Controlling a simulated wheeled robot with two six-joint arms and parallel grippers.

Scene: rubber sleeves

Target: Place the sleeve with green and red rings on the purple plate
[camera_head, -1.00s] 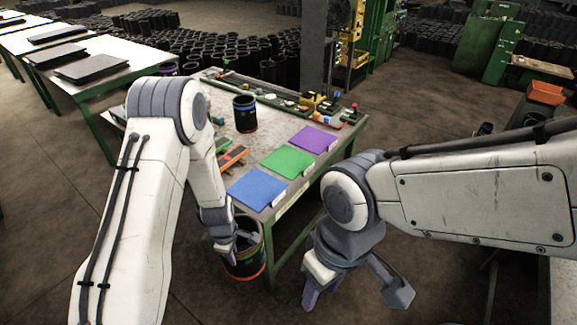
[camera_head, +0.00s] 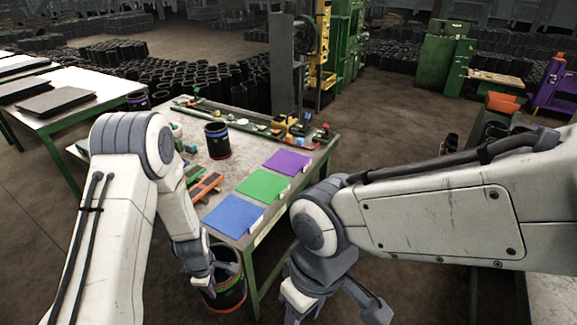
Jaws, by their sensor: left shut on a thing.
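A black sleeve with green and red rings (camera_head: 232,290) is held by my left gripper (camera_head: 208,277) low in front of the table's near edge, off the tabletop. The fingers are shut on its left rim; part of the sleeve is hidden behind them. The purple plate (camera_head: 287,162) lies flat and empty on the table (camera_head: 241,167), farther back and to the right of the held sleeve. My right gripper (camera_head: 333,309) is open and empty at the bottom, right of the table; its fingertips are partly cut off.
A green plate (camera_head: 263,185) and a blue plate (camera_head: 233,215) lie in a row nearer than the purple one. Another black sleeve with a blue ring (camera_head: 217,142) stands on the table. Red and green bars (camera_head: 205,187) lie left of the plates. Small parts line the back edge.

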